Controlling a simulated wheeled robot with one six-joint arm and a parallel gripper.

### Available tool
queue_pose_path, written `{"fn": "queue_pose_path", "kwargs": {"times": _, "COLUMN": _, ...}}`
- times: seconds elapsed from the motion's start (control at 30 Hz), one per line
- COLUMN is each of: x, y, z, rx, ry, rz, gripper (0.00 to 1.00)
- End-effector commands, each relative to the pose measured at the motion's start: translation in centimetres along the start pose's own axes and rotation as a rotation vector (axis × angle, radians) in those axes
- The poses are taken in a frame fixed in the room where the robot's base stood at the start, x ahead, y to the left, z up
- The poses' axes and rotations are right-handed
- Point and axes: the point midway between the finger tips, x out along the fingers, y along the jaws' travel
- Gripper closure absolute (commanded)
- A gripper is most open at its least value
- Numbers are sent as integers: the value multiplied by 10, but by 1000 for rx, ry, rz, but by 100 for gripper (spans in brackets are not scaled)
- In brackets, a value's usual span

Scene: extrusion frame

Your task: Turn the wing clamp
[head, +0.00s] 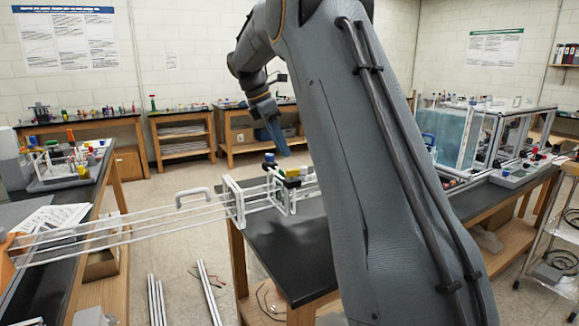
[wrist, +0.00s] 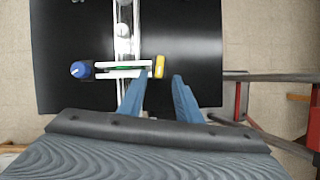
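In the wrist view, a white crosspiece (wrist: 120,68) lies across a pale rail (wrist: 123,25) over the dark table. It has a yellow piece (wrist: 160,66) at its right end, a blue round knob (wrist: 81,69) at its left end and a green strip (wrist: 123,68) in the middle. I cannot tell for sure which of these is the wing clamp. My gripper (wrist: 159,78) is open, its two blue fingers apart. The yellow piece shows just beyond the gap between the tips, nearer the left finger; contact is unclear. My gripper (head: 273,135) also shows in the head view.
The white extrusion frame (head: 237,202) stands on the black table (head: 290,250), with long rails (head: 120,225) reaching left to another bench. A tank (head: 480,135) stands on the right bench. Loose metal bars (head: 208,292) stand at the lower left.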

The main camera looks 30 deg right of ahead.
Motion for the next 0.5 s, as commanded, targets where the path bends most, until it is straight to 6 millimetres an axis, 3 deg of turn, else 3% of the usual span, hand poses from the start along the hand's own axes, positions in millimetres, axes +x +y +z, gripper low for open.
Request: {"fn": "queue_pose_path", "kwargs": {"times": 0.5, "x": 64, "y": 0, "z": 1, "rx": -6, "ry": -2, "rz": -2, "gripper": 69}}
